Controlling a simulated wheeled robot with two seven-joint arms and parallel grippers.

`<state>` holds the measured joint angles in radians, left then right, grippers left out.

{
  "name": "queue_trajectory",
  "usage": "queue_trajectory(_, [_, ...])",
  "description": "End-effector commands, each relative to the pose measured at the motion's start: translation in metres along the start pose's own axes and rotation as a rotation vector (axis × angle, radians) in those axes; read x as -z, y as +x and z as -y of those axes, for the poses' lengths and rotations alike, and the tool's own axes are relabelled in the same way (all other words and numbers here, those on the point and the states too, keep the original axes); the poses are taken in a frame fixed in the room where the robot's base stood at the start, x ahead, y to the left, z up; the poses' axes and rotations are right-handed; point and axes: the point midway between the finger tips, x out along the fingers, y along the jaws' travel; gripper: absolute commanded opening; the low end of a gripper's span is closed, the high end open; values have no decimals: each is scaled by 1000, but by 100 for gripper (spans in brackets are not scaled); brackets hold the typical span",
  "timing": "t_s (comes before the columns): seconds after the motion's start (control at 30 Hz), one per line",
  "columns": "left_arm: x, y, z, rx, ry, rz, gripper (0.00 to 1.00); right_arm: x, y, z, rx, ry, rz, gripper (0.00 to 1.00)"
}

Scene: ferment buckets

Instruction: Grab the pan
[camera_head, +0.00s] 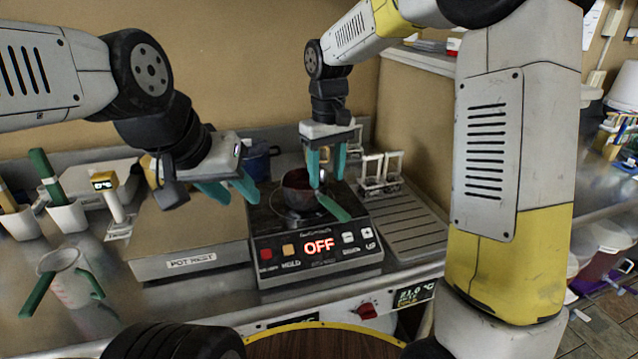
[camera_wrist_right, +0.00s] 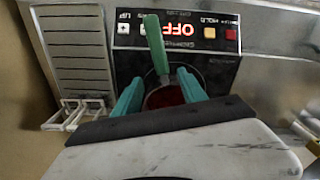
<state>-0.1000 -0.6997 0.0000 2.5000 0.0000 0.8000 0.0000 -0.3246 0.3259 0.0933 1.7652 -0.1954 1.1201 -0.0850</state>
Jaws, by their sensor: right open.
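The pan is a small dark pot (camera_head: 297,190) with a green handle (camera_head: 333,208), sitting on the cooktop with its handle towards the front right. In the right wrist view its reddish inside (camera_wrist_right: 165,98) shows between the fingers, with the handle (camera_wrist_right: 156,45) pointing up the picture. My right gripper (camera_head: 326,182) is open, pointing down over the pan's handle side; its teal fingers (camera_wrist_right: 160,80) are apart, one on each side of the handle's base. I cannot tell whether they touch it. My left gripper (camera_head: 240,198) is open and empty above the pot rest, left of the pan.
The cooktop (camera_head: 318,270) reads OFF. The pot rest (camera_head: 190,262) is left of it and a ribbed drainboard (camera_head: 405,228) right. Small white racks (camera_head: 380,170) stand behind. A beaker (camera_head: 70,278) with green handles and cups with green tools are at left.

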Motion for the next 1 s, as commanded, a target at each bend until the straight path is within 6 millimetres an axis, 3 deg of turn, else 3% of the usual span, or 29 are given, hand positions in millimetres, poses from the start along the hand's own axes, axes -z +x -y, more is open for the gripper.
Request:
queue_trajectory(0.6, [0, 0, 0, 0, 0, 0, 36, 4, 74, 4, 0, -3, 7, 49])
queue_trajectory(0.9, [0, 0, 0, 0, 0, 0, 36, 4, 79, 4, 0, -3, 4, 49])
queue_trajectory(1.0, [0, 0, 0, 0, 0, 0, 36, 4, 79, 4, 0, -3, 4, 31])
